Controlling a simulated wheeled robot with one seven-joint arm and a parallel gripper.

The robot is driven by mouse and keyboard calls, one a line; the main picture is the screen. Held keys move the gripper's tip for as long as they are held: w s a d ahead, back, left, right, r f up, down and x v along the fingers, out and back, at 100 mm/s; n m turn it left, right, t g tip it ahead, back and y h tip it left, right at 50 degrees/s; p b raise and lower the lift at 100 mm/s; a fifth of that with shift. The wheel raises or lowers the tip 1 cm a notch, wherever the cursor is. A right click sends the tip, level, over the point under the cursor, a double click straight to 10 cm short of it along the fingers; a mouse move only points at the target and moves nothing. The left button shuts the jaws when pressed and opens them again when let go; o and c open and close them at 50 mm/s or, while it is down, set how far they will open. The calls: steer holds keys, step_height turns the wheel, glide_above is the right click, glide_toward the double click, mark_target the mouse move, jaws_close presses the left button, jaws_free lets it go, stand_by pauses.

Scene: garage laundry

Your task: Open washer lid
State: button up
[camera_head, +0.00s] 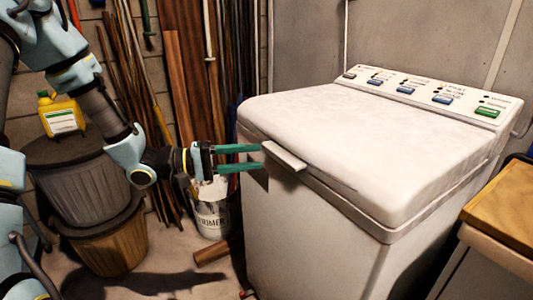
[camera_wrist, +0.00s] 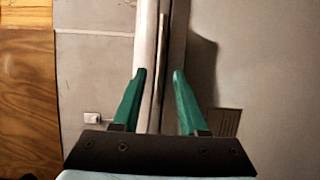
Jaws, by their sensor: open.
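The white washer (camera_head: 310,215) stands at centre right in the head view. Its lid (camera_head: 370,145) lies flat and shut. A small protruding handle (camera_head: 284,156) sits on the lid's front edge. My gripper (camera_head: 260,158) is at the left end of that edge, its two green fingers pointing at the handle, one above the other. In the wrist view my gripper (camera_wrist: 158,72) is open, with the lid's pale edge (camera_wrist: 147,50) running between and beyond the fingertips. Nothing is held. I cannot tell whether a fingertip touches the handle.
A control panel (camera_head: 430,88) with buttons runs along the washer's back. A primer bucket (camera_head: 212,218) stands below my gripper, left of the washer. Stacked bins (camera_head: 85,185) with a yellow jug (camera_head: 61,115) are at left. A wooden-topped cabinet (camera_head: 510,210) is at right.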

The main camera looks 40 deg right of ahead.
mark_target(275, 156)
steer(key=shift+x, duration=2.55)
jaws_close()
